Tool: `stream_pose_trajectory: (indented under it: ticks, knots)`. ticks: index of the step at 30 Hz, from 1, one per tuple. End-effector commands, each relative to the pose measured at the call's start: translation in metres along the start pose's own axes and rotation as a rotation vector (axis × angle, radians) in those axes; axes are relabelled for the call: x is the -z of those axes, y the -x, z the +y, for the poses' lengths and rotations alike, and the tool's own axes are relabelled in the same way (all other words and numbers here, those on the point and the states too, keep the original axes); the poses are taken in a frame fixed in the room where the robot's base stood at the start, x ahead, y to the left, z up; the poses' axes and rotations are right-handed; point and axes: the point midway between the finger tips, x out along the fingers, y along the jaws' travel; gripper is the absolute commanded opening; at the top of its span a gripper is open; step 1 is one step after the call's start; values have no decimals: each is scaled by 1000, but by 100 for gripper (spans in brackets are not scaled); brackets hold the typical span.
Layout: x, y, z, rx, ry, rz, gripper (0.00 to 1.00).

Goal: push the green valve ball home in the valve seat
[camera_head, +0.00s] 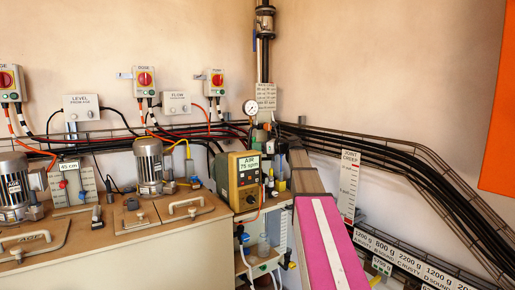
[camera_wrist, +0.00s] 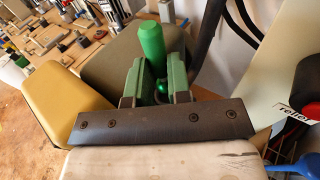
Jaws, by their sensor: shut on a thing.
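In the wrist view, my gripper (camera_wrist: 157,74) has two green fingers on a dark bolted bar. The fingers are shut on a green piece (camera_wrist: 152,42), which has a rounded upright cylinder and a shiny rounded green part (camera_wrist: 161,86) low between the fingers. I take this piece for the green valve ball. Its far end and any contact under it are hidden. I cannot make out the valve seat in either view. I cannot pick out my gripper or the green piece in the head view.
In the wrist view, a yellow block (camera_wrist: 68,100) lies left of the fingers and a grey-green block (camera_wrist: 120,55) behind them. Dark hoses (camera_wrist: 206,28) run at the upper right. In the head view, a bench with motors (camera_head: 148,160) stands left and a cable tray (camera_head: 400,160) runs right.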

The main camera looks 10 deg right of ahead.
Motion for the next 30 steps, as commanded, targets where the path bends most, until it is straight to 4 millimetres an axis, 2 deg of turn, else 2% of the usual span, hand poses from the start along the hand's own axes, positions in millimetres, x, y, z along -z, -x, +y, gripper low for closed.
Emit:
stream_pose_trajectory:
  ticks: [30]
  knots:
    - [22, -2, 0, 0, 0, 0, 0]
